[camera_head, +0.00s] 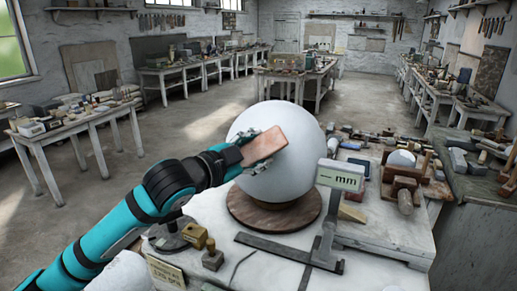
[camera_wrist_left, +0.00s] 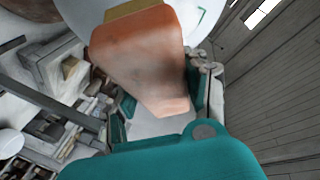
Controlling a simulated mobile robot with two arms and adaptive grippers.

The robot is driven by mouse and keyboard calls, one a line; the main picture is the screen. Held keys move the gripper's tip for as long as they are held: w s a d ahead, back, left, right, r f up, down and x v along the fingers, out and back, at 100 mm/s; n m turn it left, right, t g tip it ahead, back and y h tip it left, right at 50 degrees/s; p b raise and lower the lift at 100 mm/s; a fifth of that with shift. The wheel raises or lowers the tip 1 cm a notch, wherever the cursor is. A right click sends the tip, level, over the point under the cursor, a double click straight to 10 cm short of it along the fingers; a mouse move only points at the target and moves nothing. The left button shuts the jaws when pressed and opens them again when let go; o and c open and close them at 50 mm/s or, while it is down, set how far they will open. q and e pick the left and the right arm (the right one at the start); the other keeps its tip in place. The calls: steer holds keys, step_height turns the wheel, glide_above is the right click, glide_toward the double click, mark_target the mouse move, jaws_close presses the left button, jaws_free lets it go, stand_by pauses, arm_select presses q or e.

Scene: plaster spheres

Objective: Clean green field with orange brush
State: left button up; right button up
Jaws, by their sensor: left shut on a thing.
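A large white plaster sphere (camera_head: 285,150) rests on a round brown wooden base (camera_head: 275,212) on the table. My left gripper (camera_head: 246,152) is shut on an orange brush (camera_head: 265,147), a flat block held in front of the sphere's upper left. I cannot tell whether the brush touches the sphere. In the left wrist view the brush (camera_wrist_left: 140,60) has a tan strip along its top edge and covers much of the sphere (camera_wrist_left: 75,14). My right gripper is not in view.
A gauge with a small display (camera_head: 340,174) stands close to the sphere's right. A wooden holder with a small white ball (camera_head: 401,159) is farther right. Small tools, including a brass-topped piece (camera_head: 212,255), lie left of the base. Cluttered benches line the room.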

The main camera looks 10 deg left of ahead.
arm_select(q)
steer(key=shift+s+r, duration=0.25)
steer(key=shift+s, duration=0.2)
steer(key=shift+s+r+p, duration=0.3)
steer(key=shift+p, duration=0.1)
steer(key=s, duration=0.1)
steer(key=s+r+p, duration=0.1)
steer(key=s, duration=0.1)
steer(key=shift+a+r, duration=0.1)
steer(key=shift+a, duration=0.1)
steer(key=shift+w, duration=0.2)
steer(key=shift+s, duration=0.15)
